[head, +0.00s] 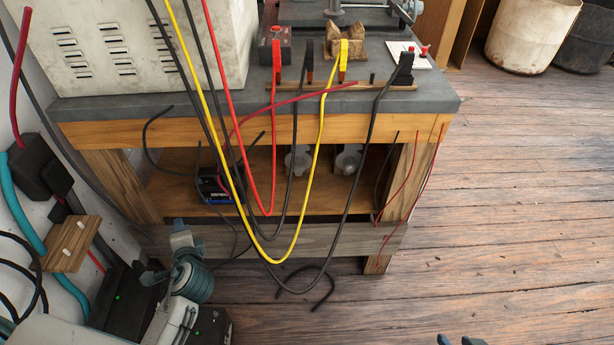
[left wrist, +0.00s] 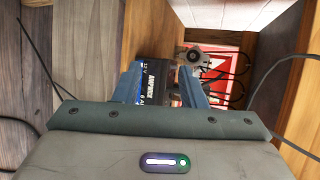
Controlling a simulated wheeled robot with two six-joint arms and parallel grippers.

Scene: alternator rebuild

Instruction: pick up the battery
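The battery (head: 214,188), dark with a blue label, sits on the lower shelf of the workbench (head: 85,131), behind hanging cables. In the left wrist view the battery (left wrist: 150,84) lies ahead, between the two blue fingers of my left gripper (left wrist: 162,88). The fingers stand apart; the left one covers part of the battery's side. I cannot tell whether they touch it. Only the tips of my right gripper (head: 459,341) show at the bottom edge, apart and empty.
Red, yellow and black cables (head: 322,120) hang in front of the shelf opening. A wooden front rail (head: 330,240) crosses below the shelf. Round metal parts (head: 348,160) stand on the shelf to the right of the battery. The floor on the right is clear.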

